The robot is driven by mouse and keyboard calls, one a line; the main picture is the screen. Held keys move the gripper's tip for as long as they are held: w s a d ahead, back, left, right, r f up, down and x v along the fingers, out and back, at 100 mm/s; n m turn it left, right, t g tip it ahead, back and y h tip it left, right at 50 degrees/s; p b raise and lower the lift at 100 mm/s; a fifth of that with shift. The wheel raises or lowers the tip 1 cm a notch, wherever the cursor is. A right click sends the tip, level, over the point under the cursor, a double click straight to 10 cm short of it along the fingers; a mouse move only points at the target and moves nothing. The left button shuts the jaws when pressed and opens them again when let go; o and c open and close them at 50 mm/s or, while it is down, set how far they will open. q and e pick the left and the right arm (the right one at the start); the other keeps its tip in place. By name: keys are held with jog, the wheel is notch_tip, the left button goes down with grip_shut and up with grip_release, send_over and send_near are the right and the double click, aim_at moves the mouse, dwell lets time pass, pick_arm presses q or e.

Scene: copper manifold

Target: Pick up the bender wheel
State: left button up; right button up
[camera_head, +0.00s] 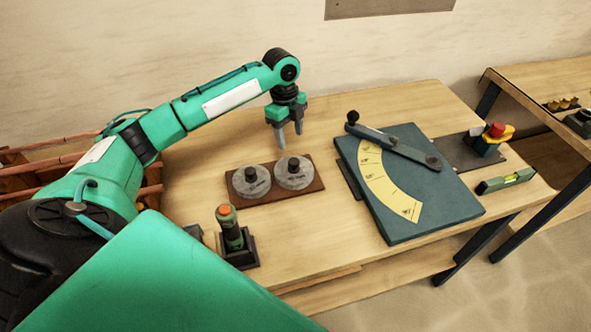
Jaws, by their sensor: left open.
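Two grey bender wheels sit side by side on a brown board on the wooden table: a left wheel (252,182) and a right wheel (294,173). Each is a flat disc with a dark knob at its centre and small lettering too small to read. My left gripper (289,139) points down, open and empty, above and just behind the right wheel. Its fingertips appear apart from the wheel. My right gripper is not in view.
A blue-grey plate (441,205) with a yellow angle scale and a lever (395,146) lies to the right. A green tool (231,229) stands in a dark holder in front. A level (506,180) and a red-topped device (494,138) sit at the right edge.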

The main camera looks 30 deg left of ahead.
aim_at(294, 161)
pick_arm(q)
jog(key=f, duration=0.3)
jog(key=shift+w+d+f+p, duration=0.15)
jog(key=shift+d+f+p, duration=0.1)
jog(key=shift+p, duration=0.1)
jog(key=f, duration=0.1)
jog(key=f+p, duration=0.1)
jog(key=shift+d+f, duration=0.2)
jog(key=shift+f, duration=0.15)
jog(key=f+p, duration=0.1)
jog(key=f, duration=0.2)
jog(key=shift+s+d+f+p, duration=0.2)
jog(key=shift+f+p, duration=0.05)
jog(key=shift+p, duration=0.15)
jog(key=shift+f, duration=0.45)
jog(key=c, duration=1.1)
jog(key=shift+c, duration=0.6)
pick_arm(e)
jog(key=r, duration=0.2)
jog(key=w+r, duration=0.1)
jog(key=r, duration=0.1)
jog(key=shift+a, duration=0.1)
pick_arm(q)
jog(key=shift+r, duration=0.1)
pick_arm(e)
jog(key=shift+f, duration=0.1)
